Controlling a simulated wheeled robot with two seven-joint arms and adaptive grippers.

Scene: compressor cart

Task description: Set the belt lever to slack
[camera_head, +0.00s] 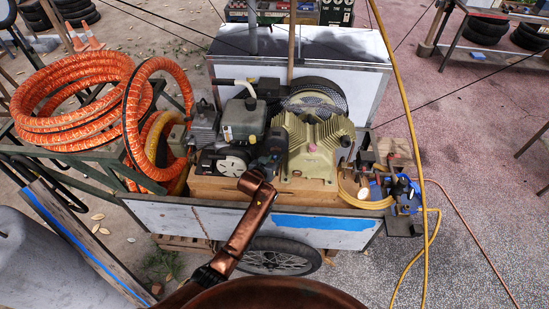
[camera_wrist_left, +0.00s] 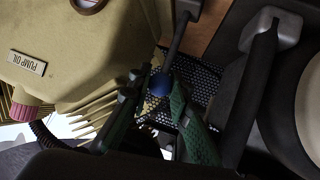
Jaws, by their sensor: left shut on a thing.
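The belt lever (camera_wrist_left: 178,40) is a dark rod with a round blue knob (camera_wrist_left: 160,83), seen in the left wrist view beside the tan pump. My left gripper (camera_wrist_left: 160,98) has its green-padded fingers on either side of the knob and is shut on it. In the head view my left gripper (camera_head: 272,150) is over the cart's middle, between the dark motor (camera_head: 243,120) and the tan pump (camera_head: 312,143). There the lever is hidden behind the gripper, and its set position cannot be read. My right gripper is not in view.
The belt guard mesh (camera_wrist_left: 203,85) lies close behind the fingers, and the pump body (camera_wrist_left: 75,50) is close beside them. An orange hose coil (camera_head: 70,100) is at the left. A yellow hose (camera_head: 408,110) hangs at the right of the cart (camera_head: 340,232).

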